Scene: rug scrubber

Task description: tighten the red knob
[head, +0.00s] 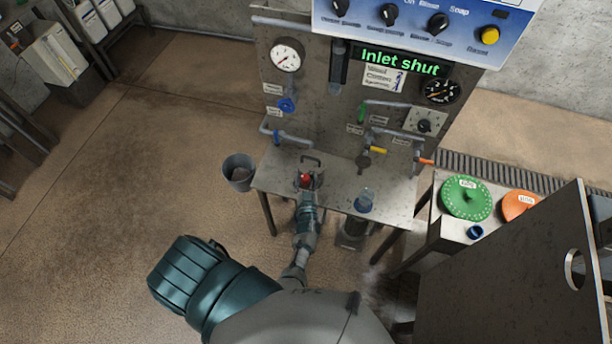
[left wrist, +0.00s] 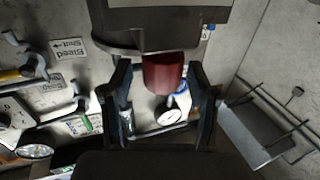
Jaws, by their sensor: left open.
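The red knob (head: 305,179) sits on a small fixture on the grey work table (head: 338,187). In the left wrist view the red knob (left wrist: 163,73) hangs below a dark grey body (left wrist: 165,18) at the top of the picture. My left gripper (head: 306,190) reaches the near side of the knob. In the left wrist view its two dark fingers (left wrist: 159,82) are open, one on each side of the knob, with gaps visible between them and it. My right gripper is not in view.
A panel with pipes, valves and a white gauge (head: 286,55) stands behind the table. Its display (head: 400,62) reads "Inlet shut". A grey bucket (head: 239,171) is left of the table. A blue-rimmed cup (head: 365,200) stands right of the knob. Green (head: 466,198) and orange (head: 520,205) discs lie at right.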

